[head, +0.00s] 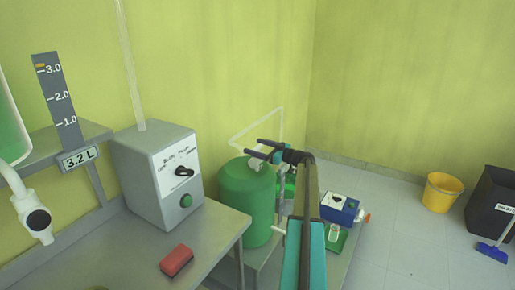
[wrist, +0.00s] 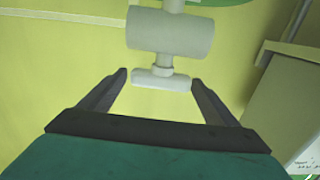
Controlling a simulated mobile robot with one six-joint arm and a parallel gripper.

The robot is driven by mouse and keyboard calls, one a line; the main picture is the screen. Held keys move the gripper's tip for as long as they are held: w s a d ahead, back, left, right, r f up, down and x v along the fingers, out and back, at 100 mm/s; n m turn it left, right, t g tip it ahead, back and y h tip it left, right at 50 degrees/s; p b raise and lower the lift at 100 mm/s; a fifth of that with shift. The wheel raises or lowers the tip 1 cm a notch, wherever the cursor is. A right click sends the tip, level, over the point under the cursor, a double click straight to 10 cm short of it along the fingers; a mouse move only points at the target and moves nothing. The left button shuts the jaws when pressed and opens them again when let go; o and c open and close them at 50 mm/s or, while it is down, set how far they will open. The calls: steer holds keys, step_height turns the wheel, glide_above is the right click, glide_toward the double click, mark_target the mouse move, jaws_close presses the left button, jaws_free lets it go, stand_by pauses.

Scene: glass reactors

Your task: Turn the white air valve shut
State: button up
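The white air valve (wrist: 170,32) shows in the wrist view as a thick white body with a short stem and a flat crossbar handle (wrist: 165,79). The handle lies roughly crosswise in that view, between the two fingertips. In the head view the valve (head: 256,163) is a small white shape at the top of the green tank (head: 246,200), partly behind my gripper (head: 254,146). My gripper is open, with a finger on each side of the handle in the wrist view (wrist: 159,77). I see gaps on both sides and no clear contact.
A grey control box (head: 160,170) with a black knob and green button stands on the bench at left, with a red sponge (head: 176,261). A blue device (head: 340,208) sits right of my arm. A yellow bucket (head: 442,192) and dark bin (head: 492,200) stand on the floor.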

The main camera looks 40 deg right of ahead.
steer(key=c, duration=0.9)
